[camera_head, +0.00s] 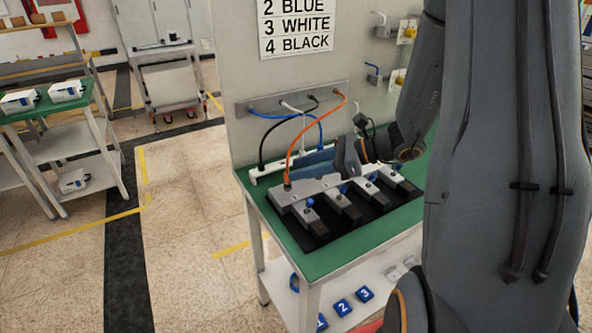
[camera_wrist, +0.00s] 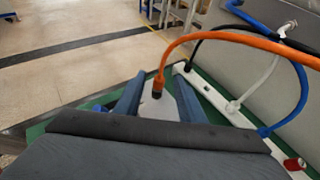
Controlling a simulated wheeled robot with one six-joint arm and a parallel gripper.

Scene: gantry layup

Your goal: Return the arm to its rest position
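My gripper (camera_head: 312,163) is low over the workbench, at the left end of the row of grey clamp blocks. In the wrist view its two blue fingers (camera_wrist: 158,98) stand wide apart and look open. The light grey block (camera_wrist: 160,112) shows between and below them; I cannot see contact. An orange cable (camera_head: 293,143) rises from a dark plug (camera_wrist: 158,88) standing upright on that block, just beyond the fingertips. My arm comes in from the right and hides part of the bench.
The green-topped bench (camera_head: 318,262) carries a black mat with several clamp blocks (camera_head: 342,208) and a white strip (camera_head: 267,174) with cables behind. A grey panel (camera_head: 245,60) stands at the back. Blue numbered blocks (camera_head: 343,307) lie on the lower shelf. The floor to the left is clear.

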